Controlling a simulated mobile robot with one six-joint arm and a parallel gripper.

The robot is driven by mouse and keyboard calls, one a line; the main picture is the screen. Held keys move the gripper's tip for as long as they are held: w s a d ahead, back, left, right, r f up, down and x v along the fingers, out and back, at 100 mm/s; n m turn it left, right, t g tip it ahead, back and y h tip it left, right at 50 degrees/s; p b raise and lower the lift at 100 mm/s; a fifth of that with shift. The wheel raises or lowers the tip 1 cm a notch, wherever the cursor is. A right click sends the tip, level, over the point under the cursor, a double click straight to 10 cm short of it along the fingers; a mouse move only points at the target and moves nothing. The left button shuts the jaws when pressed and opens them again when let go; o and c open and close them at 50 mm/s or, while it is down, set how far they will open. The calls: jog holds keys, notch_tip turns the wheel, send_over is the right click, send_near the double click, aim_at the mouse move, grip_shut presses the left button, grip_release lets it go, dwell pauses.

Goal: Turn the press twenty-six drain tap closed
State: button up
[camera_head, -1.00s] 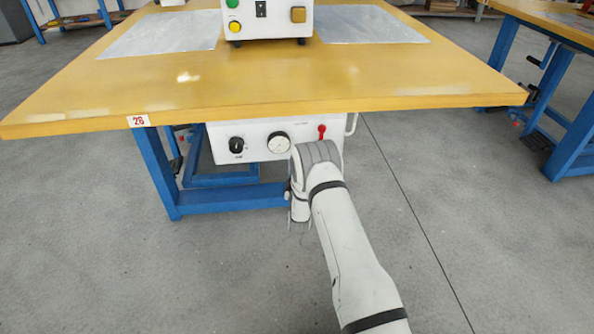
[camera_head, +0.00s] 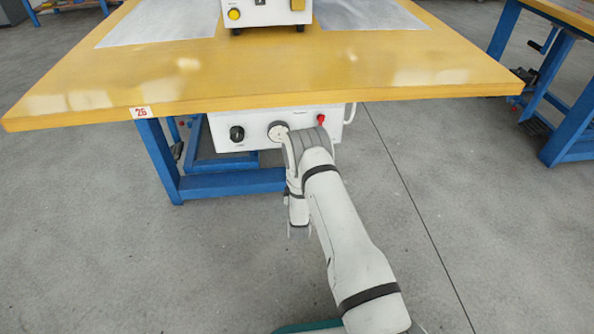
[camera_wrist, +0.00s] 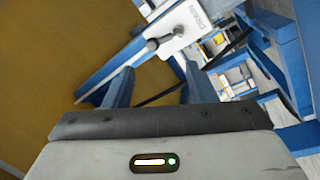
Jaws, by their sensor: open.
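In the wrist view, a grey tap lever (camera_wrist: 165,41) sits on a white plate (camera_wrist: 186,30) lettered DRAIN. The lever lies slantwise, with a rounded knob at its lower left end. My gripper (camera_wrist: 158,84) is open, its two fingers apart with nothing between them, and the tap shows beyond them, apart from them. In the head view my gripper (camera_head: 298,229) hangs low in front of the bench marked 26 (camera_head: 140,112). I cannot make out the drain tap in the head view.
A white control box (camera_head: 255,116) under the yellow benchtop (camera_head: 330,75) carries a black knob (camera_head: 237,134), a gauge (camera_head: 278,131) and a red-handled control (camera_head: 321,119). Blue legs (camera_head: 158,160) stand left of my gripper. The grey floor (camera_head: 120,270) in front is clear.

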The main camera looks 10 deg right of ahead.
jog(key=shift+c, duration=0.3)
jog(key=shift+d, duration=0.1)
jog(key=shift+c, duration=0.8)
jog(key=shift+w+d+r+m+y, duration=0.15)
jog(key=shift+m+y, duration=0.15)
jog(key=shift+m, duration=0.2)
jog(key=shift+c, duration=0.4)
jog(key=w+d+m+g+y+b, duration=0.1)
jog(key=w+m+g+y+b, duration=0.1)
jog(key=w+m, duration=0.5)
jog(key=m+y+b, duration=0.1)
jog(key=y, duration=0.1)
jog(key=shift+w+d+r+m+y, duration=0.2)
jog(key=shift+d+r+m+y, duration=0.05)
jog(key=shift+d+m+y, duration=0.15)
jog(key=shift+c, duration=0.3)
grip_shut()
